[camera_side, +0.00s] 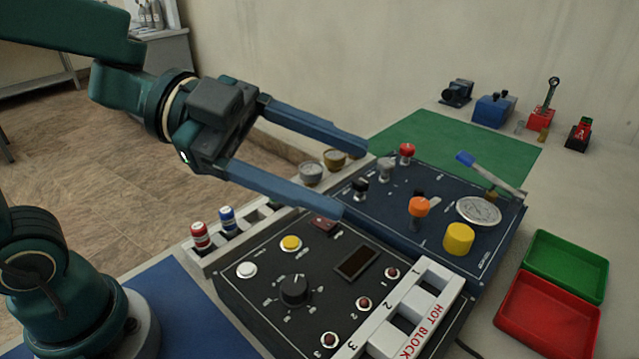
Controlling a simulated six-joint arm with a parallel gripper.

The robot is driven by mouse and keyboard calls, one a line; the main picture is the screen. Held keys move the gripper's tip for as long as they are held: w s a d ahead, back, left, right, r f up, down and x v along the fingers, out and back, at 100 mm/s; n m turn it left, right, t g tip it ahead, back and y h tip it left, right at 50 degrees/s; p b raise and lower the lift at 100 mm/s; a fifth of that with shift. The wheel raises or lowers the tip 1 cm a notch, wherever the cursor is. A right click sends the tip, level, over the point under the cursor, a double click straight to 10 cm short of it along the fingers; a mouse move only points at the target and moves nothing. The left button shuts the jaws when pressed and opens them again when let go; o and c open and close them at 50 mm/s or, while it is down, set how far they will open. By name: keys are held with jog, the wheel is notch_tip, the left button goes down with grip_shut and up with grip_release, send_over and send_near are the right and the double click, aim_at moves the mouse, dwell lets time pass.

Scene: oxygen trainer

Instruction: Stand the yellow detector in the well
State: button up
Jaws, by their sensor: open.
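A short plain yellow cylinder (459,239) stands upright on the blue panel, below the round dial; I cannot tell whether it is the detector or a knob. No other yellow detector shows clearly. The white hot block (418,318), numbered 1, 2 and 3, has dark square openings at the right edge of the black panel. I cannot tell which opening is the well. My gripper (355,180) is open and empty, with its two long blue fingers apart, above the rear left of the panels. It is left of the yellow cylinder and apart from it.
A white rack (205,262) at left holds a red-capped piece (200,236) and a blue-capped piece (228,219). Green (567,234) and red (548,350) trays lie right.

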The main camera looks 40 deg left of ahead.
jog(key=s+f+m+g, duration=0.3)
jog(key=s+f+g, duration=0.1)
jog(key=s+g, duration=0.75)
jog(key=shift+t, duration=0.85)
jog(key=f, duration=1.1)
jog(key=s+f, duration=0.1)
jog(key=f, duration=0.5)
jog(key=shift+a+f, duration=0.1)
jog(key=shift+a, duration=0.25)
jog(key=shift+x, duration=2.55)
jog(key=shift+f, duration=0.15)
grip_shut()
